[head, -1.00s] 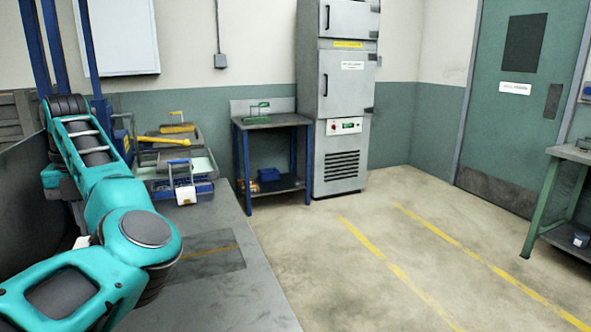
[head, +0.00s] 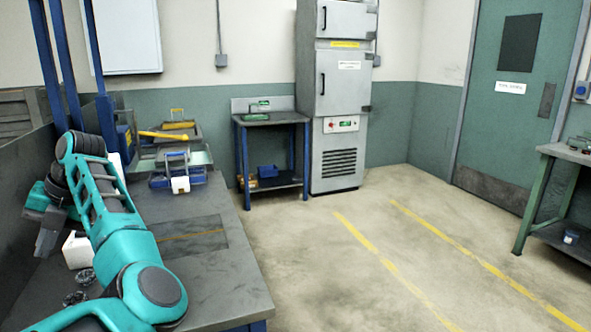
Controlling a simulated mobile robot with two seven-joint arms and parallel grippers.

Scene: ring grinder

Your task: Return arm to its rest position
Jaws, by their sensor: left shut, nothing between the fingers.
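My left arm (head: 122,240), teal and dark grey, reaches in from the bottom left over the workbench and bends back to the left. Its grey left gripper (head: 45,246) points down near the left edge of the view, above the bench. It is shut with nothing in it, and its fingertips are small and partly hidden. My right gripper is not in view.
The grey workbench (head: 225,285) holds a white block (head: 77,250) beside the gripper, dark round parts (head: 75,298) and blue-based equipment (head: 180,178). A small table (head: 270,119) and a grey cabinet (head: 338,105) stand behind.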

